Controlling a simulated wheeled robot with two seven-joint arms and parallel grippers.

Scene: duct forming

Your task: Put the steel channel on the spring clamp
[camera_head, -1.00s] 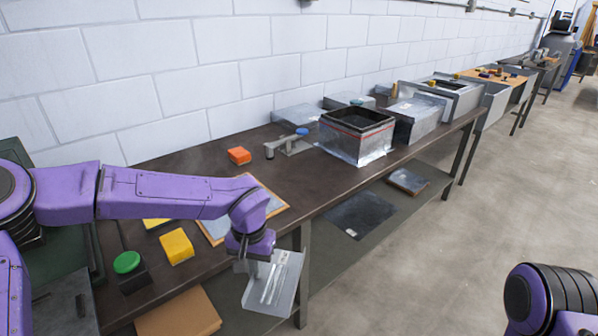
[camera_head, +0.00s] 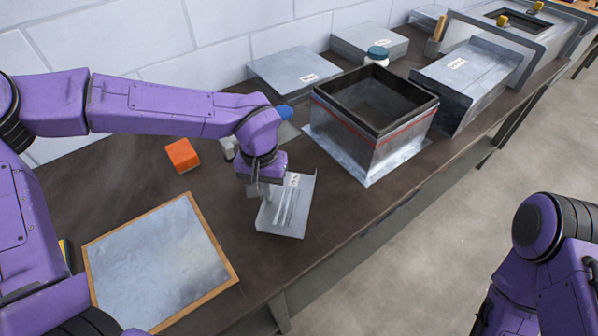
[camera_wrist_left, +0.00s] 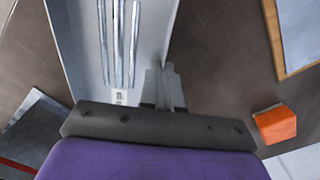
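My left gripper (camera_head: 260,188) points down and is shut on the near-left side wall of the steel channel (camera_head: 293,212), a shiny U-shaped piece with a white label. The channel appears over the bench's front part; I cannot tell whether it touches. The left wrist view shows the channel (camera_wrist_left: 115,35) with lengthwise strips, and the gripper's fingers (camera_wrist_left: 163,88) at its wall. A grey metal fixture with a blue end (camera_head: 284,112), likely the spring clamp, sits behind my left gripper, partly hidden by it. My right gripper is out of view; only part of that arm shows.
An orange block (camera_head: 182,155) lies left of the clamp. A wood-framed metal sheet (camera_head: 155,255) lies at front left. An open metal box with a red line (camera_head: 360,140) stands right of the channel. Flat ducts (camera_head: 300,75) lie by the wall. Bench (camera_head: 225,215) shows around the channel.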

